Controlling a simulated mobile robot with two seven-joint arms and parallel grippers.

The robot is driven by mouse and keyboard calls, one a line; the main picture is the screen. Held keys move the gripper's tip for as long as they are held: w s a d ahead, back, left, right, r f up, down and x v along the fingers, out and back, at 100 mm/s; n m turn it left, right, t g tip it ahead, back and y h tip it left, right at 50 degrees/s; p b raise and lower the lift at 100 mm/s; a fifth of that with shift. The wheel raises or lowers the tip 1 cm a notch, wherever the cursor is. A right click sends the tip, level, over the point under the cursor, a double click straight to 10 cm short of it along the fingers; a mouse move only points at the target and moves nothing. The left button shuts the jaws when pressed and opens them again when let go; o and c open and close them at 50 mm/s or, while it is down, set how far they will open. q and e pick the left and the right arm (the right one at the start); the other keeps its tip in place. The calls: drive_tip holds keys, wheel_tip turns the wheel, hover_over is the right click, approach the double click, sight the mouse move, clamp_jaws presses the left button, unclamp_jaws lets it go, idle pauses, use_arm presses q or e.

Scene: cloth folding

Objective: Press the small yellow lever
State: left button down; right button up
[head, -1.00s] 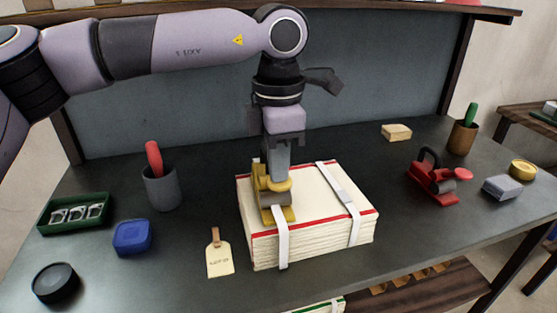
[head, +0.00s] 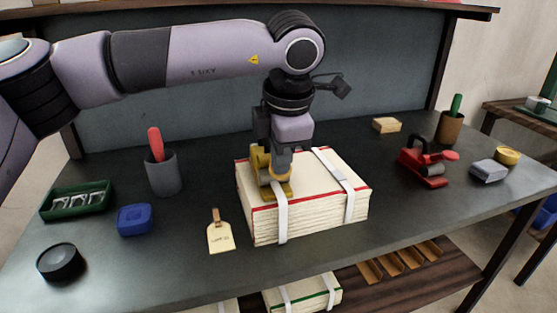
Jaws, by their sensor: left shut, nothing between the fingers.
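A yellow strapping tool (head: 259,163) with a grey cylinder sits on the left white strap of a bound stack of paper (head: 318,191). Its small yellow lever (head: 280,178) sticks out to the right and is mostly covered by my left gripper (head: 283,172). The left gripper points down, is shut and empty, and its fingertips are at the lever, seemingly touching it from above. The exact contact is hidden. My right gripper is out of view.
A red tool (head: 424,168), a grey block (head: 489,171) and a yellow tin (head: 508,155) are at the right. A grey cup (head: 163,178), green tray (head: 75,202), blue box (head: 135,219), black tin (head: 60,262) and tag (head: 220,237) are at the left. The bench front is clear.

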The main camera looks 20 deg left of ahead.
use_arm(q)
drive_tip(key=shift+s+d+f+b, duration=0.1)
drive_tip(key=shift+s+f+b, duration=0.1)
drive_tip(key=shift+f, duration=0.25)
drive_tip(key=shift+s+d+f+b, duration=0.1)
drive_tip(key=shift+f+b, duration=0.1)
drive_tip(key=shift+f, duration=0.2)
drive_tip(key=shift+r, duration=0.25)
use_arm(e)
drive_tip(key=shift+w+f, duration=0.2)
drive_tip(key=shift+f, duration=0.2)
use_arm(q)
drive_tip(key=shift+r+p, duration=0.1)
drive_tip(key=shift+p, duration=0.2)
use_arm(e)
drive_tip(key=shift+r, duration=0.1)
use_arm(q)
drive_tip(key=shift+r+p, duration=0.45)
drive_tip(key=shift+r, duration=0.25)
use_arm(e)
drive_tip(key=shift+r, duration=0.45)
